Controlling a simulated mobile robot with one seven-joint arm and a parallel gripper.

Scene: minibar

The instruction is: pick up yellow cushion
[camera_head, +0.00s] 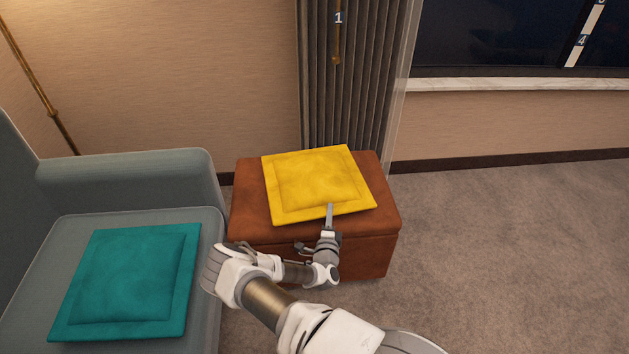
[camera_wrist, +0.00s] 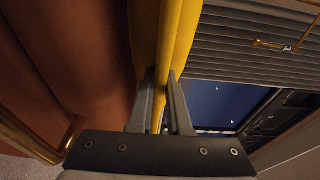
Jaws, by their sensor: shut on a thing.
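The yellow cushion (camera_head: 317,182) is square with a flat rim and lies over the top of a brown leather ottoman (camera_head: 363,250). In the head view my gripper (camera_head: 329,216) is at the cushion's near edge. In the wrist view the fingers of my gripper (camera_wrist: 162,100) are on either side of the yellow cushion's rim (camera_wrist: 163,45), shut on it. The lower finger is hidden by the cushion in the head view. I cannot tell whether the cushion is touching the ottoman or slightly above it.
A grey sofa (camera_head: 130,180) with a teal cushion (camera_head: 130,280) stands to the left of the ottoman. A dark curtain (camera_head: 345,95) and the wall are behind it. Carpet (camera_head: 500,240) to the right is clear. A window (camera_head: 490,35) is at the upper right.

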